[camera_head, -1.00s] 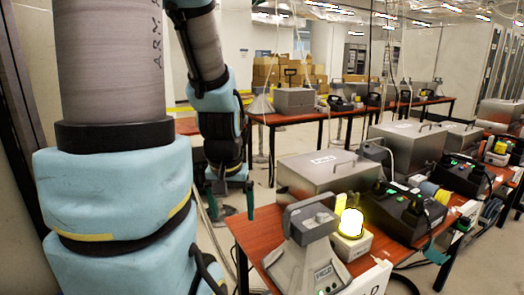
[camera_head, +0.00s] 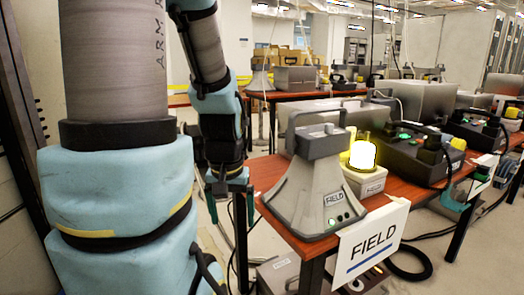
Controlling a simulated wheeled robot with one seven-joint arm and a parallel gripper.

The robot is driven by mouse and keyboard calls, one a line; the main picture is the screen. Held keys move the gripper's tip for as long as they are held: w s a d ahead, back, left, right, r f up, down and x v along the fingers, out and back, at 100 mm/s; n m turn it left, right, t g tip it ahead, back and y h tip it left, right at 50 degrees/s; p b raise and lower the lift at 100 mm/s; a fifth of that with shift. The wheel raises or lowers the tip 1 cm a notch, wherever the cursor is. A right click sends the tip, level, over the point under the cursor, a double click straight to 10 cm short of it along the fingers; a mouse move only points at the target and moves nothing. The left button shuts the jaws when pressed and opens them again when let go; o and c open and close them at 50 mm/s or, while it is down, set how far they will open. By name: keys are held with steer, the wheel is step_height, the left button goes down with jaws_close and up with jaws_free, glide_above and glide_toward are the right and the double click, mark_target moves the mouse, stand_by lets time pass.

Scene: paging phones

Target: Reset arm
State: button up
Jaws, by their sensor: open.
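My arm hangs folded at the left of the head view, wrapped in blue padding and grey sleeve. My gripper (camera_head: 230,200) points down at the left end of the wooden table (camera_head: 285,225). Its fingers are apart and nothing shows between them. A grey phone-like unit (camera_head: 317,185) with a top handle and a "FIELD" label stands on the table's near end, to the right of my gripper. A lit yellow lamp (camera_head: 362,154) on a pale base is beside it.
A white "FIELD" sign (camera_head: 372,243) hangs at the table's front edge. Dark boxes (camera_head: 415,152) with cables stand farther along. A grey case (camera_head: 280,272) lies below the table. Another table (camera_head: 300,95) and cardboard boxes (camera_head: 290,57) are behind.

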step_height(320, 180, down, 4)
steer(key=b, duration=0.3)
step_height(320, 180, up, 22)
steer(key=p, duration=2.1)
steer(key=shift+f+p, duration=0.15)
steer(key=shift+p, duration=0.2)
steer(key=shift+s, duration=0.1)
